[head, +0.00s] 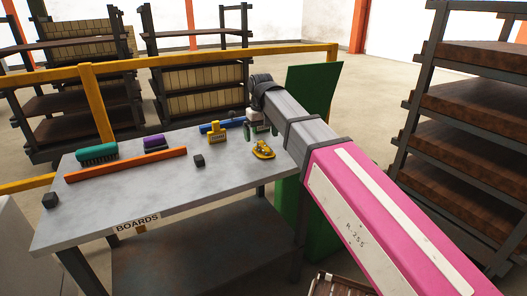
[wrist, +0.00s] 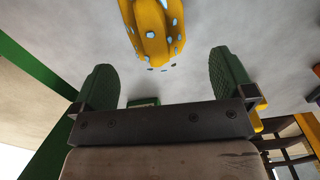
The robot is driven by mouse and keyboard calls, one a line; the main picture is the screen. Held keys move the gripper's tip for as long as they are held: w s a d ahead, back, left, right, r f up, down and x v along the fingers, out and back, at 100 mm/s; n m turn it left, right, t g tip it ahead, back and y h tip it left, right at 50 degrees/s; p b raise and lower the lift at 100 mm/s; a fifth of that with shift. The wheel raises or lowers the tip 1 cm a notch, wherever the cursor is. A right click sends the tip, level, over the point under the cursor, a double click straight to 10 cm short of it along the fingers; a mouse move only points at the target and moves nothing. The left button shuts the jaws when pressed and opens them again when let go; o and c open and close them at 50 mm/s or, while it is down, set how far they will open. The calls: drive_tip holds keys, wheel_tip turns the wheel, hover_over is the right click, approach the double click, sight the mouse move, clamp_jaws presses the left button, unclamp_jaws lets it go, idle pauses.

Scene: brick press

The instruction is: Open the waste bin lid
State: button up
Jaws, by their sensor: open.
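The green waste bin (head: 295,222) stands at the right end of the table, partly hidden by my arm. A flat green panel, which looks like its lid (head: 314,78), stands up steeply behind my arm. The joint between lid and bin is hidden. My gripper (head: 254,128) is over the table's right part, left of the lid. In the wrist view my gripper (wrist: 163,68) has its two dark green fingers wide apart, with nothing held between them. Green surfaces, probably bin parts, show at the left edge there.
A yellow, speckled object (head: 263,150) lies on the grey table (head: 130,205) near my gripper. A yellow-handled tool (head: 217,134), brushes, an orange bar (head: 127,164) and dark cubes lie farther left. A yellow rail (head: 200,60) runs behind; a board rack (head: 465,110) stands right.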

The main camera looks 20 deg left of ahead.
sight(263, 144)
drive_tip(key=shift+d+f, duration=0.15)
drive_tip(key=shift+f, duration=1.15)
drive_tip(key=shift+d+f, duration=0.15)
drive_tip(key=shift+f, duration=1.15)
drive_tip(key=c, duration=1.1)
drive_tip(key=shift+r, duration=0.1)
